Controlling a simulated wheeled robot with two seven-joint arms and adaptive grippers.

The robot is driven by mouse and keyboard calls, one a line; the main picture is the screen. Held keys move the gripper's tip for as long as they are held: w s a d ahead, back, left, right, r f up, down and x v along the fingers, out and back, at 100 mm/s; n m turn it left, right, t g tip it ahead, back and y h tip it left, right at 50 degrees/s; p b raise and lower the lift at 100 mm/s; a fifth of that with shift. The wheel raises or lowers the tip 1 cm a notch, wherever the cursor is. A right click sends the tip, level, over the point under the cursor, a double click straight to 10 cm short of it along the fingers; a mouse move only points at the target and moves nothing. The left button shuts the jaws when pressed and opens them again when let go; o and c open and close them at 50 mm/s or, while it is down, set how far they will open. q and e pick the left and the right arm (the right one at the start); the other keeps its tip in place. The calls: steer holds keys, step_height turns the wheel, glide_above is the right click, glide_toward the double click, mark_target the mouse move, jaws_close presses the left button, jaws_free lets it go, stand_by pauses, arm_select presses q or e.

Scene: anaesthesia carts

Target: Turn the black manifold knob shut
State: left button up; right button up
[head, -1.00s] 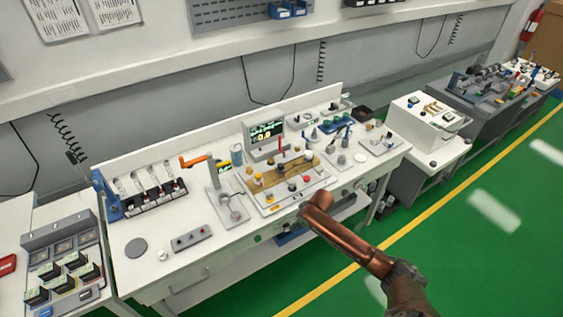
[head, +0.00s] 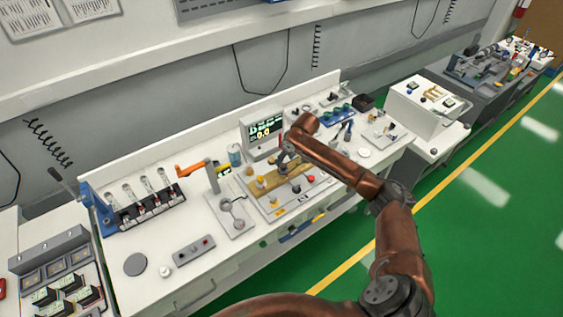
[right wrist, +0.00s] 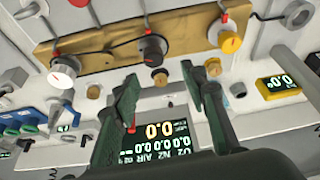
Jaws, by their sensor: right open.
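In the right wrist view the black manifold knob (right wrist: 152,48) sits on a brass-coloured manifold plate (right wrist: 105,52), with a small red mark beside it. A yellow knob (right wrist: 230,42) and a whitish knob (right wrist: 63,72) flank it. My right gripper (right wrist: 161,76) is open, its two green fingers apart and empty. In this picture the fingertips lie just below the black knob, apart from it. In the head view my right gripper (head: 286,156) hangs over the manifold and partly hides its knobs. My left gripper is not in view.
The gas monitor (head: 266,131) stands close behind the manifold. A flowmeter rack (head: 150,205) is further left.

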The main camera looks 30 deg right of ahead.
mark_target(284, 165)
steer(key=f, duration=0.2)
steer(key=shift+d+f, duration=0.25)
steer(key=shift+f, duration=0.1)
steer(key=x, duration=0.2)
steer(key=shift+w+d+f, duration=0.15)
steer(key=shift+w+f, duration=0.05)
steer(key=shift+f, duration=0.05)
steer(key=shift+w+f, duration=0.1)
steer(key=shift+f, duration=0.3)
steer(key=c, duration=1.1)
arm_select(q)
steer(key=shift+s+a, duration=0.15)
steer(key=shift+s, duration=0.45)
